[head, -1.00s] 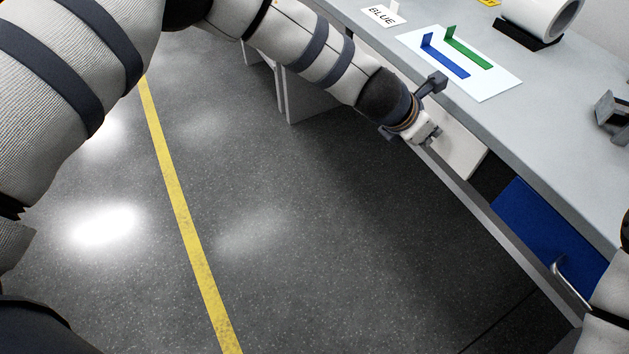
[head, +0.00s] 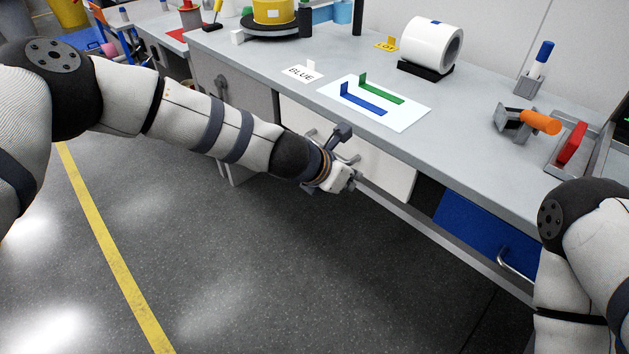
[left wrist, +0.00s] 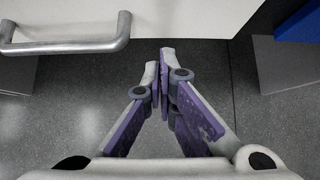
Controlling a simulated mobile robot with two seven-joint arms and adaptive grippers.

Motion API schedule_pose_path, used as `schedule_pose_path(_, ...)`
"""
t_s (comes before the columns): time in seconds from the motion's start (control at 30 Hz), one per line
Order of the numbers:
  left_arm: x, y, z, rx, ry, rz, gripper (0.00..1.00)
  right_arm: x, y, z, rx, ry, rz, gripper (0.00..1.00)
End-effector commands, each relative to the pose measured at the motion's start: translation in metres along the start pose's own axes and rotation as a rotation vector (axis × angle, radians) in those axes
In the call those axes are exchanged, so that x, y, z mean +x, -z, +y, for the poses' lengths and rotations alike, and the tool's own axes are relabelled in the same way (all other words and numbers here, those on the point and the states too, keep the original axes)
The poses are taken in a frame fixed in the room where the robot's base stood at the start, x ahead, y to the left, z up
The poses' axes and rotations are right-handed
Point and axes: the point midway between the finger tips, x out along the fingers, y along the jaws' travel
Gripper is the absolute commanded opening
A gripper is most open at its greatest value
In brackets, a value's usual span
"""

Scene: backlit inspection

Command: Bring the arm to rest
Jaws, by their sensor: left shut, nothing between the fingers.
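My left gripper (head: 347,180) is in front of the white drawer front of the bench, lower than the bench top, at the end of my outstretched left arm. In the left wrist view its fingers (left wrist: 163,62) come together at the tips, with nothing between them. A metal bar handle (left wrist: 75,40) on the white front (left wrist: 175,15) lies to the left of the fingertips, apart from them. My right arm shows at the right edge of the head view, but its gripper is out of view.
A blue drawer (head: 470,226) is below. Open floor (head: 260,270) lies in front.

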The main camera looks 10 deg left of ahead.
Motion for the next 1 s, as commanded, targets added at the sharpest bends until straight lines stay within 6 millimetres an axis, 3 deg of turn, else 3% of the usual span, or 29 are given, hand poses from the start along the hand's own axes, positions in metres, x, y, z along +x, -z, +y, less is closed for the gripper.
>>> schedule_pose_path(0.03,-0.022,-0.007,0.001,0.001,-0.001,-0.009,0.0,-0.009,0.004,0.0,0.0,0.001,0.021,0.4)
schedule_pose_path(0.1,-0.045,-0.009,0.001,0.003,-0.002,-0.011,0.0,-0.016,0.007,0.0,0.001,0.002,0.04,0.4)
schedule_pose_path(0.3,-0.088,-0.006,0.0,0.003,-0.001,-0.008,0.0,-0.028,0.013,-0.001,0.002,0.003,0.073,0.4)
schedule_pose_path(0.57,-0.098,0.0,-0.002,0.003,0.003,0.001,0.0,-0.03,0.013,-0.001,0.002,0.004,0.077,0.4)
schedule_pose_path(0.63,-0.095,0.013,-0.007,0.052,0.009,0.025,0.0,-0.03,0.014,-0.001,0.002,0.004,0.078,0.4)
schedule_pose_path(0.67,-0.093,0.026,-0.012,0.098,0.016,0.047,0.0,-0.031,0.014,-0.001,0.002,0.004,0.079,0.4)
schedule_pose_path(0.73,-0.089,0.072,-0.031,0.279,0.05,0.126,0.0,-0.033,0.015,-0.001,0.002,0.004,0.084,0.4)
schedule_pose_path(0.83,-0.095,0.165,-0.063,0.661,0.155,0.264,0.0,-0.037,0.016,-0.001,0.002,0.005,0.095,0.4)
schedule_pose_path(0.93,-0.123,0.257,-0.09,1.062,0.325,0.368,0.0,-0.041,0.018,-0.001,0.002,0.005,0.105,0.4)
schedule_pose_path(1.0,-0.154,0.317,-0.107,1.341,0.484,0.41,0.0,-0.043,0.02,-0.001,0.002,0.005,0.113,0.4)
